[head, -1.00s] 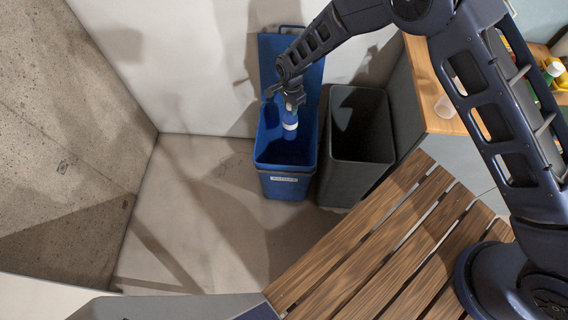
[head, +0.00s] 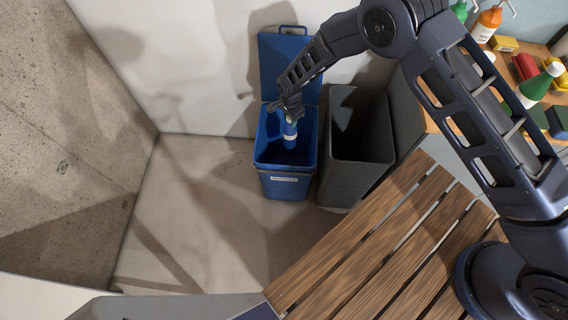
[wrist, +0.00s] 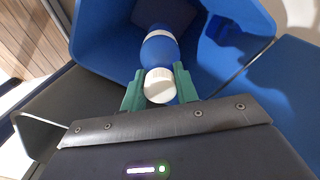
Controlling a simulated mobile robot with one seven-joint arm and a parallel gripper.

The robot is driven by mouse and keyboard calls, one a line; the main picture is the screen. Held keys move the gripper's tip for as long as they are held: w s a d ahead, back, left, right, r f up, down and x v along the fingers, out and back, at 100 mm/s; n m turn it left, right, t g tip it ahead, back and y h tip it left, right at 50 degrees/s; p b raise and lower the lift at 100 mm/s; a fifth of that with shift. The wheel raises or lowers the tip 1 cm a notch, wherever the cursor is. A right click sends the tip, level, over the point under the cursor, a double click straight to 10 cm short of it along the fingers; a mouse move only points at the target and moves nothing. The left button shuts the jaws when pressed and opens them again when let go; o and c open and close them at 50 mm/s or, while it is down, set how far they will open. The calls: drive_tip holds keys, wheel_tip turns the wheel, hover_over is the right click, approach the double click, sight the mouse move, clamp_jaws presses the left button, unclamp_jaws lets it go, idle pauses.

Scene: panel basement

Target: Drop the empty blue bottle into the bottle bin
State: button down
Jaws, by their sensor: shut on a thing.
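The blue bottle (head: 290,135) has a pale band and hangs below my gripper (head: 288,106) in the head view. In the wrist view the bottle (wrist: 159,50) shows its white cap end between the green fingers of my gripper (wrist: 160,86), which is shut on it. The bottle bin (head: 284,182) is blue, with a white label on its front and its lid raised against the wall. The bottle is over and partly within the bin's opening. In the wrist view the bin's blue inner wall (wrist: 108,50) surrounds the bottle.
A dark grey open bin (head: 345,182) stands just right of the blue one. A wooden slatted bench (head: 370,245) is in front. A counter at the right holds several bottles, including a green one (head: 535,85). The floor (head: 200,220) left of the bins is clear.

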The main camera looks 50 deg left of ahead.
drive_tip(key=shift+f, duration=0.2)
drive_tip(key=c, duration=1)
unclamp_jaws()
wheel_tip(320, 180, up, 11)
drive_tip(key=shift+f, duration=0.1)
